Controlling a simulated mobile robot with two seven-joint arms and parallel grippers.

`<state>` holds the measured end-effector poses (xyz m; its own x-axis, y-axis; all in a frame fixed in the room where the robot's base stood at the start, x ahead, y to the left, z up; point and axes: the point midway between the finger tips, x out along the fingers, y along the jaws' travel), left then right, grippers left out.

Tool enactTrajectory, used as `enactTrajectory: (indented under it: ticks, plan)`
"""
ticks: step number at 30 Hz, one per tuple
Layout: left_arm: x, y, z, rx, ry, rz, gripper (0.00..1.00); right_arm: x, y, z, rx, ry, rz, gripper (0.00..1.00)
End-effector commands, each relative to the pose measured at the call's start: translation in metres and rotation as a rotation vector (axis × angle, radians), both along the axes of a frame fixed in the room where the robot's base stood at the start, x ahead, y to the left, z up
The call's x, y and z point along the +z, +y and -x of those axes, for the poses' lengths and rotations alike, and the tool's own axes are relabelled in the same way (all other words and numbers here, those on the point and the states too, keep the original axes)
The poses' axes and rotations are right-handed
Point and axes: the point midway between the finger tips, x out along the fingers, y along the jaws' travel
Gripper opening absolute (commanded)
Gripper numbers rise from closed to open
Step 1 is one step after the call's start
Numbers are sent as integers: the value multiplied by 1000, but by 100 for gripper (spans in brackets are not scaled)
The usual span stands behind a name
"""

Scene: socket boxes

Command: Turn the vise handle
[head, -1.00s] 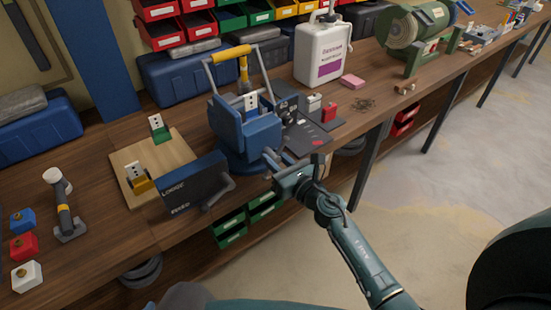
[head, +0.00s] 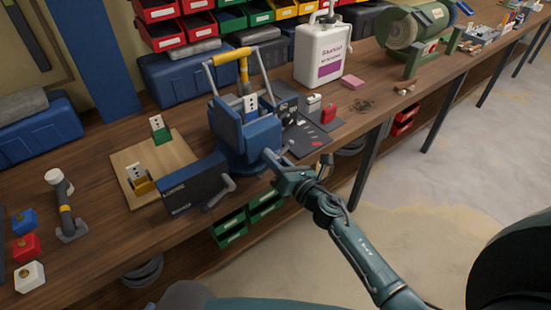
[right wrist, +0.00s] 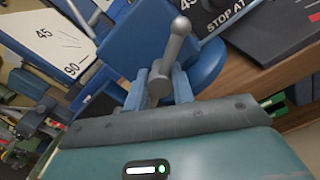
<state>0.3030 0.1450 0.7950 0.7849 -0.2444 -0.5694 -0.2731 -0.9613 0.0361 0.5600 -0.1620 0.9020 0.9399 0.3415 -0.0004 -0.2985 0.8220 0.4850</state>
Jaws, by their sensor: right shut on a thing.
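The blue vise (head: 246,138) stands at the bench's front edge, near the middle of the head view. Its grey metal handle, with a rounded end, shows up close in the right wrist view (right wrist: 176,45). My right gripper (head: 277,164) is at the vise's front, with its fingers on either side of the handle. In the right wrist view the fingers (right wrist: 160,86) are shut on the handle, which stands tilted between them. The gripped part is partly hidden in the head view. My left gripper is not in view.
A dark box with a grey lever (head: 196,186) stands left of the vise. A wooden board (head: 177,153) holds small green and yellow pieces. A white canister (head: 321,55) and a bench grinder (head: 415,28) stand further right. The floor before the bench is clear.

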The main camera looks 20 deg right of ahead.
Motion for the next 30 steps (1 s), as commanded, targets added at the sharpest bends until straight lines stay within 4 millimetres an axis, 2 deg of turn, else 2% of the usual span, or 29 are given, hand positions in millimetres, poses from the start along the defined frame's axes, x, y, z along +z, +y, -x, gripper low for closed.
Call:
enactTrajectory:
  ticks: [15, 30]
  plan:
    - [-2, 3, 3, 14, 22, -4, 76, 0, 0, 0, -1, 140, -381, 2]
    - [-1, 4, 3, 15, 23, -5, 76, -1, 0, 0, -1, 181, -496, 2]
